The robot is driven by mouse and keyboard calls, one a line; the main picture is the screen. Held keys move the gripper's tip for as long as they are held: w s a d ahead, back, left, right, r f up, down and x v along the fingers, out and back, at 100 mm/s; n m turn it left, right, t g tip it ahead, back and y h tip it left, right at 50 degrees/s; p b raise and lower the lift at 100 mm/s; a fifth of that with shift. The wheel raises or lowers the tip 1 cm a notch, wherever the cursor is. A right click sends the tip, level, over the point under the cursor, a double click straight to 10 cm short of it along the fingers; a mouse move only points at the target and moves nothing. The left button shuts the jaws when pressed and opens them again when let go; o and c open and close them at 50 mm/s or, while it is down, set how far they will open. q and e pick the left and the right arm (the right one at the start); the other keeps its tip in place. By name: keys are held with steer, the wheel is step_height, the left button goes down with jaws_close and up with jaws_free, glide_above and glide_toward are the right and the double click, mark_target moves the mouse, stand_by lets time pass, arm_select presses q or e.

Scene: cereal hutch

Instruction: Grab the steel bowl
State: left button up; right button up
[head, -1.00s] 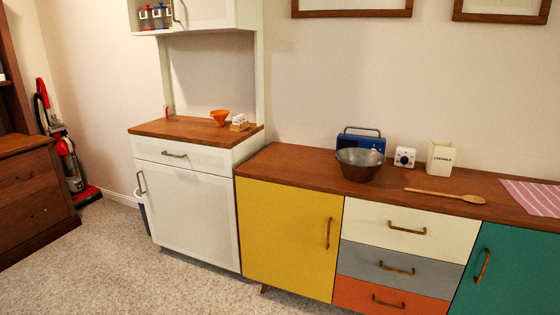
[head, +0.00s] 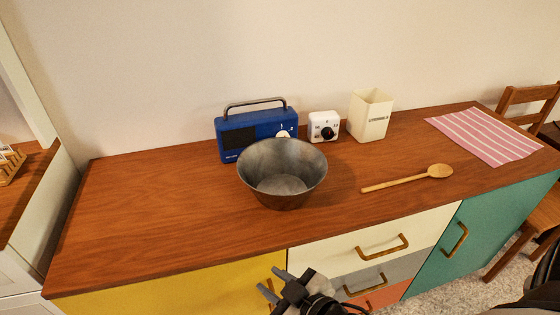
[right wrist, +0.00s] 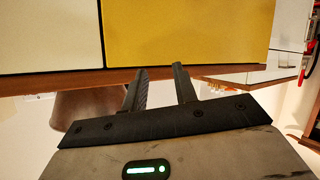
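The steel bowl (head: 282,178) stands upright on the wooden counter, near its front edge, in front of the blue radio. It is dark grey, wide-rimmed and looks empty. In the right wrist view, which looks upside down, a brownish shape that appears to be the bowl (right wrist: 82,112) shows partly behind the gripper body. My right gripper (head: 270,280) is in front of the cabinet, nearer to me than the counter edge and below the bowl. Its two fingers are apart with nothing between them, also in the right wrist view (right wrist: 160,76). My left gripper is not in view.
Behind the bowl are a blue radio (head: 256,128), a white timer (head: 323,127) and a cream canister (head: 370,115). A wooden spoon (head: 407,179) lies to the right, with a striped cloth (head: 482,136) beyond. The counter (head: 150,215) is clear left of the bowl.

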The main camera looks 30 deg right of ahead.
steer(key=w+r+n+t+y, duration=0.3)
steer(key=r+n, duration=0.3)
steer(key=r, duration=0.3)
steer(key=w+r+n+t+y, duration=0.2)
steer(key=w+r+n+y, duration=0.15)
steer(key=r+n, duration=0.35)
steer(key=s+a+r+n+g+y, duration=0.25)
steer(key=r+n+g+y, duration=0.2)
steer(key=n, duration=0.55)
steer(key=s+a+r+n+g+y, duration=0.2)
steer(key=a+r+n+g+y, duration=0.3)
steer(key=n, duration=0.6)
steer(key=w+d+f+n+g+h, duration=0.1)
steer(key=w+d+f+n+h, duration=0.1)
steer(key=d+n+h, duration=0.5)
steer(key=w+d+f+n+g+h, duration=0.1)
steer(key=d+f+n+g+h, duration=0.15)
steer(key=d+h, duration=0.85)
steer(key=y, duration=0.1)
glide_toward(275, 206)
steer(key=shift+n+t, duration=0.25)
steer(key=shift+t, duration=0.15)
steer(key=x, duration=0.4)
steer(key=p+x, duration=0.1)
steer(key=x, duration=0.1)
steer(key=shift+s+d+f, duration=0.2)
steer(key=shift+s+f, duration=0.05)
steer(key=shift+f, duration=0.1)
steer(key=shift+r, duration=0.1)
jaws_close()
